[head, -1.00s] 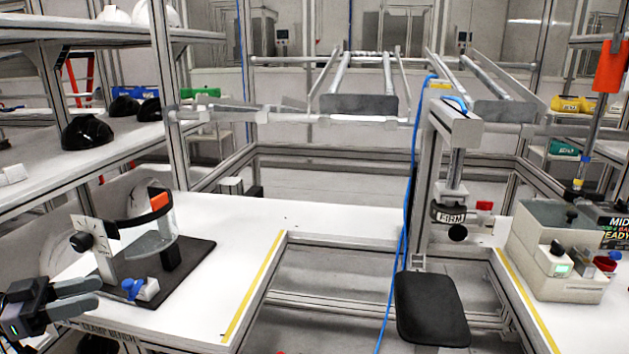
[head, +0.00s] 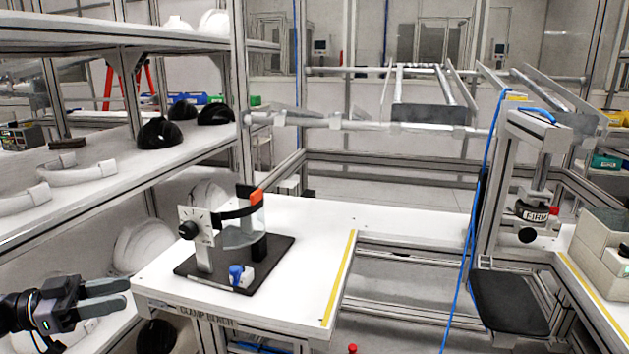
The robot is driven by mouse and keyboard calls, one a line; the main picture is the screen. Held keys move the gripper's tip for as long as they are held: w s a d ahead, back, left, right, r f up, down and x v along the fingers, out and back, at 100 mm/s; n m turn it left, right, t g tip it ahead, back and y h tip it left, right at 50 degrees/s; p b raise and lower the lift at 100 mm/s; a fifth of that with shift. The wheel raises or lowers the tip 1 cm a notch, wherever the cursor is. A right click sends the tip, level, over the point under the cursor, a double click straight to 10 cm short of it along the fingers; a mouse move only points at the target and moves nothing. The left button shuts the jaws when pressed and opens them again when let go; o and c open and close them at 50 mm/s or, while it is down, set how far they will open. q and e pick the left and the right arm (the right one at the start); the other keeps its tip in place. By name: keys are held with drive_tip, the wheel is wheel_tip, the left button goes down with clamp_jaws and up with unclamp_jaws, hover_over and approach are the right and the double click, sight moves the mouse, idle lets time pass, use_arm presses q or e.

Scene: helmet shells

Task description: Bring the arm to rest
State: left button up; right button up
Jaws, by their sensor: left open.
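My left gripper (head: 128,294) is at the lower left, its two grey fingers pointing right. It is open with a narrow gap and nothing shows between the fingers. It is just left of the clamp bench (head: 310,226) and appears apart from its corner. My right gripper is not in view.
A shelf (head: 110,185) at left holds black helmet shells (head: 160,133) and white curved bands (head: 75,172). White shells sit on the top shelf (head: 213,22) and below. A press (head: 533,210) with a black pad (head: 508,302) and a blue hose stands at right. The bench's right part is clear.

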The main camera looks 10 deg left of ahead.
use_arm(q)
drive_tip(key=s+d+f+n+t+y+p, duration=0.1)
drive_tip(key=d+f+n+t+y+p, duration=0.15)
drive_tip(key=d+f, duration=0.5)
drive_tip(key=s+d+f+n+t+y+p, duration=0.25)
drive_tip(key=d+f, duration=0.25)
drive_tip(key=d, duration=0.5)
drive_tip(key=s+d+f+n+g+y+p, duration=0.1)
drive_tip(key=s+d+f+n+g+y, duration=0.1)
drive_tip(key=s, duration=0.5)
drive_tip(key=s+d+f+n+g+y+p, duration=0.2)
drive_tip(key=s+d+f+y, duration=0.2)
drive_tip(key=s, duration=0.3)
drive_tip(key=shift+s+f+y, duration=0.35)
drive_tip(key=shift+f+y, duration=0.1)
drive_tip(key=shift+y, duration=0.45)
